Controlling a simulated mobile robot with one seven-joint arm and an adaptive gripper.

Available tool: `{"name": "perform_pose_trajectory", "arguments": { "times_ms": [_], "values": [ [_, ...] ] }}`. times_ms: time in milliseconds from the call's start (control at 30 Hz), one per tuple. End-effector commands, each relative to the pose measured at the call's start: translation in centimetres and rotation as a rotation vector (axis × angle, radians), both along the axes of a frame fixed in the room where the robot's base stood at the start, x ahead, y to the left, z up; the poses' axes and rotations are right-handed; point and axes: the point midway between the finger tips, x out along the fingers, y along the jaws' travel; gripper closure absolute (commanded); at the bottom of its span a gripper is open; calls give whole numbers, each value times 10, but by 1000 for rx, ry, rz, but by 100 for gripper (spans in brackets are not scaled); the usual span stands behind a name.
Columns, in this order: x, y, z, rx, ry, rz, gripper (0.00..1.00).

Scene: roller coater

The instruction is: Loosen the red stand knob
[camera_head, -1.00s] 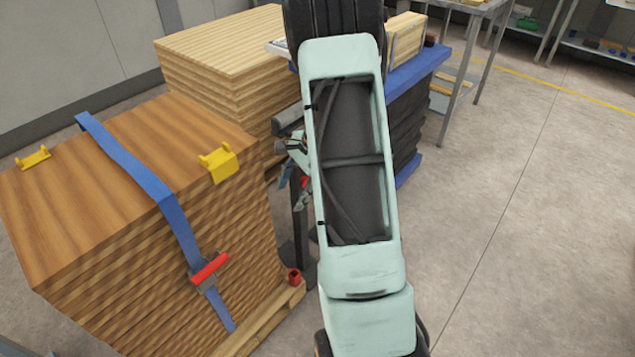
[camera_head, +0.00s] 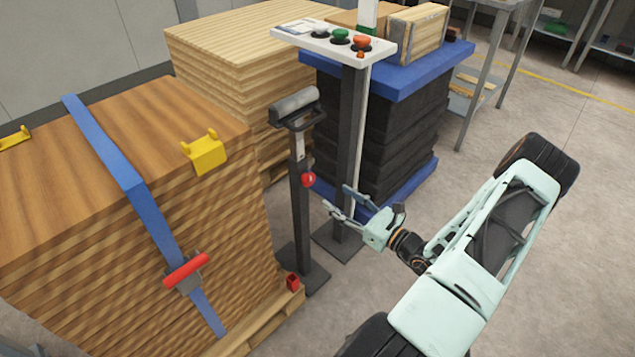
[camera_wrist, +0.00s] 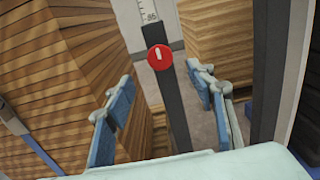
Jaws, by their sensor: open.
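The red stand knob (camera_head: 308,180) is a small round knob on the side of the dark upright post (camera_head: 301,225) of the roller stand. In the wrist view the red knob (camera_wrist: 160,57) shows a white mark on its face, just below a scale on the post. My gripper (camera_head: 338,199) is open and empty, below and to the right of the knob in the head view. In the wrist view my gripper's two blue-grey fingers (camera_wrist: 162,95) are spread on either side of the post, with the knob apart from them, above the middle of the gap.
A strapped wood stack (camera_head: 90,240) with a red-handled ratchet (camera_head: 187,270) stands left of the post. A control panel (camera_head: 335,40) on its own post stands close on the right. A black stack (camera_head: 385,135) is behind. Open floor (camera_head: 540,290) lies to the right.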

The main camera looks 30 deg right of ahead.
Motion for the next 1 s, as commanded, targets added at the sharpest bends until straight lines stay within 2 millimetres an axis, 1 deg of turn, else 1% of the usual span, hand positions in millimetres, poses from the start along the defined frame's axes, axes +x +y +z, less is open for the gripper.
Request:
{"name": "perform_pose_trajectory", "arguments": {
  "times_ms": [167,400,600,733,1000],
  "values": [
    [20,8,0,1,-3,3,50],
    [64,24,-1,-1,-1,3,50],
    [90,33,-1,0,-1,2,50],
    [98,36,0,0,1,2,50],
    [100,37,0,0,1,2,50]
  ]
}}
